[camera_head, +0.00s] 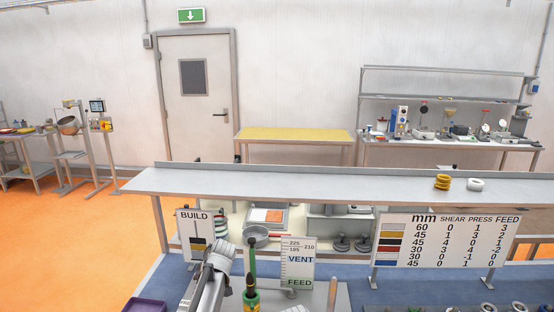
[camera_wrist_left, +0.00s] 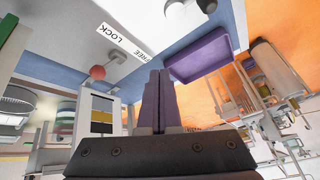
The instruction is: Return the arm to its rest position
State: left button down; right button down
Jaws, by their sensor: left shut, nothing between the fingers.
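My left gripper (camera_wrist_left: 158,100) shows in the left wrist view with its two dark fingers together and nothing between them. It points past a purple tray (camera_wrist_left: 183,70), apart from it. In the head view a pale grey arm (camera_head: 212,275), which seems to be my left one, rises at the bottom centre-left. Its fingertips cannot be made out there. My right gripper is in neither view.
A red knob (camera_wrist_left: 97,72) sits near a LOCK/FREE label (camera_wrist_left: 127,42).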

pick_arm(q)
jog(key=s+d+f+m+g+h+b, duration=0.1)
jog(key=s+d+f+m, duration=0.4)
jog(key=s, duration=0.8)
jog(key=s+d+f+m+g+h+b, duration=0.1)
jog(key=s+d+f+m+h+b, duration=0.2)
jog(key=s+d+m, duration=0.6)
jog(key=s+d+f+b, duration=0.2)
jog(key=s+d+b, duration=0.1)
jog(key=s+d, duration=0.2)
jog(key=shift+g, duration=0.3)
